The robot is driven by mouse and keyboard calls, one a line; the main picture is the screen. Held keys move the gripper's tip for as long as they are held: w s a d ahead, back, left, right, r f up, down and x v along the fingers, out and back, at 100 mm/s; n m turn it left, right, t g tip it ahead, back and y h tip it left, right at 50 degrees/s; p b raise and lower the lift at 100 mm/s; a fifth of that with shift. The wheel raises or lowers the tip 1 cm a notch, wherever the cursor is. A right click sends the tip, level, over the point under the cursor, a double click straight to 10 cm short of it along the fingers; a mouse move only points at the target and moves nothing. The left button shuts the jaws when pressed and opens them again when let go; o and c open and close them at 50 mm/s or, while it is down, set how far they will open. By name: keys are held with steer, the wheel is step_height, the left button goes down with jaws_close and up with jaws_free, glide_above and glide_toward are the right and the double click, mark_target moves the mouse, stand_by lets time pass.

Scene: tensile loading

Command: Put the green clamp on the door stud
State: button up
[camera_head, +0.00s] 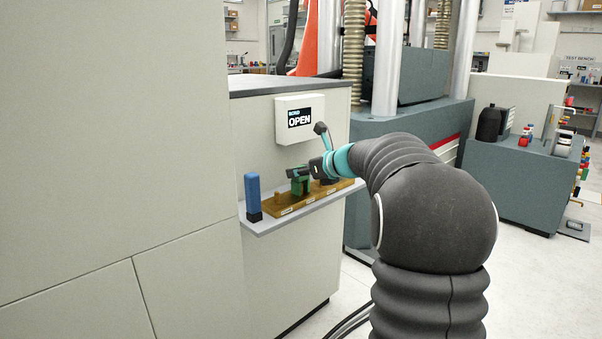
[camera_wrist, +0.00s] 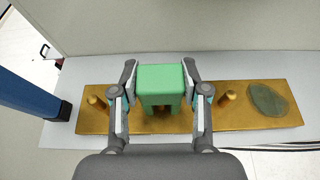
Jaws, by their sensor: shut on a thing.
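The green clamp (camera_wrist: 161,82) is between the two fingers of my gripper (camera_wrist: 161,92), which is shut on it. In the head view the clamp (camera_head: 300,183) stands upright at the wooden board on the wall shelf. The board (camera_wrist: 248,119) carries a left stud (camera_wrist: 97,101), a right stud (camera_wrist: 228,98) and brass showing under the clamp at the middle. The clamp appears to be over or around this middle stud; I cannot tell whether it is seated. The board's labels are too small to read.
A blue upright block (camera_head: 252,194) stands at the left end of the shelf (camera_head: 262,226). A dark green oval (camera_wrist: 268,98) lies at the board's right end. A box with an OPEN display (camera_head: 300,118) is on the wall above. The wall rises close behind the board.

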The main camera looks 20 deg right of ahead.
steer(key=shift+f, duration=0.1)
steer(key=o, duration=1.3)
